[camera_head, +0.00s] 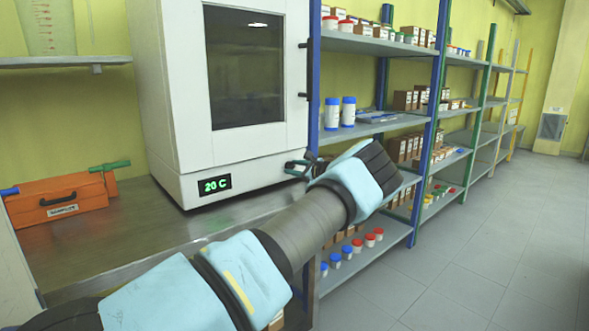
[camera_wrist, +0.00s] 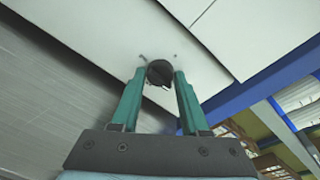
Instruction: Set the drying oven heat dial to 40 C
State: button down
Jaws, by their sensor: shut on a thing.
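The white drying oven (camera_head: 160,80) stands on the metal bench, with a dark glass door window and a black handle on the door's right side. Its green display (camera_head: 215,185) reads 20 C. My gripper (camera_head: 300,167) is at the lower right of the oven's front. In the wrist view, the two green fingers of my gripper (camera_wrist: 160,82) are closed on the dark round heat dial (camera_wrist: 159,72), one finger on each side. In the head view the dial is mostly hidden by my gripper. A small light mark shows on the dial's lower edge.
The metal bench (camera_head: 110,235) extends left and in front of the oven. An orange toolbox (camera_head: 62,200) sits on it at the left. Blue-framed shelves (camera_head: 370,45) with jars and boxes stand close at the right. The floor (camera_head: 470,260) is clear.

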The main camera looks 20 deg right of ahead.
jog(key=shift+d, duration=0.1)
jog(key=c, duration=0.7)
grip_release()
jog(key=b+v, duration=0.3)
jog(key=v, duration=0.7)
jog(key=shift+s+d, duration=0.15)
jog(key=shift+s, duration=0.25)
